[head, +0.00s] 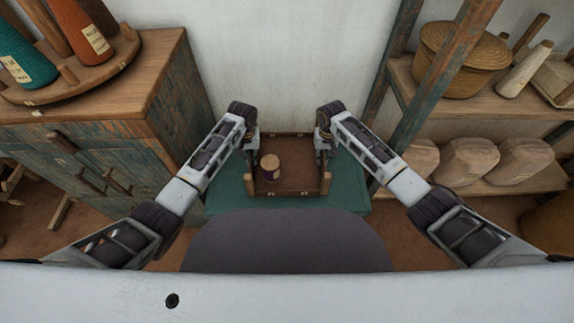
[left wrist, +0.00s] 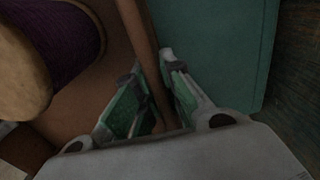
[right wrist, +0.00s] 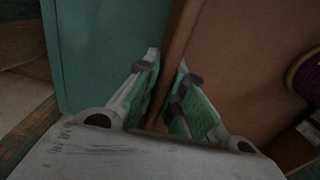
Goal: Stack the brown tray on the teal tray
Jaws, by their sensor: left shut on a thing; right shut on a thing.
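The brown tray (head: 302,177) is in the middle of the head view, over the teal tray (head: 347,198), whose teal edges show on both sides. A purple spool with wooden ends (head: 270,166) stands in the brown tray. My left gripper (head: 252,155) is shut on the brown tray's left wall, which passes between its fingers in the left wrist view (left wrist: 148,45). My right gripper (head: 323,156) is shut on the right wall, also seen in the right wrist view (right wrist: 176,40). Whether the brown tray touches the teal one or hangs above it, I cannot tell.
A wooden cabinet (head: 110,140) with bottle-like cones on a round board stands at left. At right, a shelf (head: 490,187) holds several sacks and a basket (head: 460,60). A leaning post (head: 440,75) stands near my right arm. A dark rounded shape fills the lower middle.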

